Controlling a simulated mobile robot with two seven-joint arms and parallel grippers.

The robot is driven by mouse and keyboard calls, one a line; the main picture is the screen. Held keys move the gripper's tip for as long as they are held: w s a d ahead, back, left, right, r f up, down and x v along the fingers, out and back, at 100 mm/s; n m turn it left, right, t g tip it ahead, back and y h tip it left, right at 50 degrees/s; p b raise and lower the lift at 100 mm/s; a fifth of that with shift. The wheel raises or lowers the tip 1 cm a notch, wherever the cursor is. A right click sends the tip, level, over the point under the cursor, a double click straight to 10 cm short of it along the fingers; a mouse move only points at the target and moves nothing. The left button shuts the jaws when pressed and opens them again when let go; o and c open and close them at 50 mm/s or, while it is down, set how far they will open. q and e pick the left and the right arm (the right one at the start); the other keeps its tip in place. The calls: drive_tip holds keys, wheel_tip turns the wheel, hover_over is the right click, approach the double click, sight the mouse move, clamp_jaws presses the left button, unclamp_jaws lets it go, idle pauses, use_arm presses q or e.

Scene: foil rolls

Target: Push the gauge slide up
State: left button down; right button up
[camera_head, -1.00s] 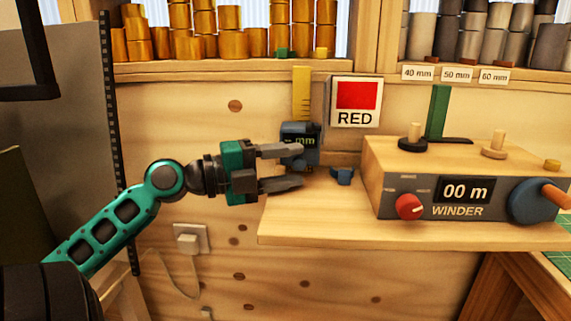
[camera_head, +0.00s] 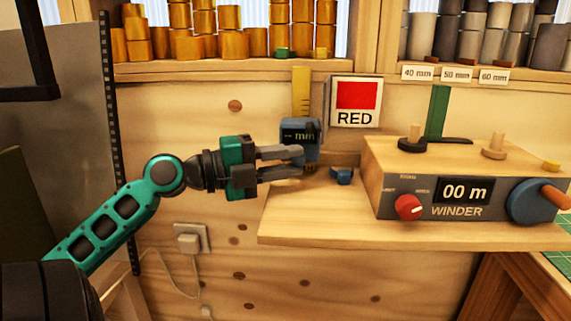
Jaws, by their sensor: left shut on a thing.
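The gauge has a yellow upright scale (camera_head: 301,88) on the wooden wall. Its dark blue slide (camera_head: 300,128) carries a small display reading "-- mm" and sits below the bare upper part of the scale. My left gripper (camera_head: 298,160) comes in from the left, level, with its grey fingers close together at the lower part of the slide. It is shut on the slide; the exact contact between the fingertips is partly hidden. My right gripper is not in view.
A small blue piece (camera_head: 342,175) lies on the wooden shelf (camera_head: 315,225) just right of the fingers. The winder box (camera_head: 400,180) stands further right. A red "RED" sign (camera_head: 356,101) hangs right of the scale. Shelves with gold and grey rolls are above.

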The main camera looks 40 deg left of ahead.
use_arm(q)
wheel_tip(320, 180, up, 9)
drive_tip(key=p, duration=0.2)
drive_tip(key=shift+r+p, duration=0.15)
drive_tip(key=shift+p, duration=0.2)
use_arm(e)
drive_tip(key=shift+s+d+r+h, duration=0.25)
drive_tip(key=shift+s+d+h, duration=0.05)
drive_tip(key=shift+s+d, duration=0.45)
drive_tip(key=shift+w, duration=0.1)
use_arm(q)
drive_tip(key=c, duration=1)
unclamp_jaws()
drive_tip(key=shift+o, duration=0.3)
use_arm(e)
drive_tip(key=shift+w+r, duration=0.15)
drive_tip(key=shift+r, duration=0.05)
use_arm(q)
drive_tip(key=b+v, duration=0.2)
drive_tip(key=v, duration=1.1)
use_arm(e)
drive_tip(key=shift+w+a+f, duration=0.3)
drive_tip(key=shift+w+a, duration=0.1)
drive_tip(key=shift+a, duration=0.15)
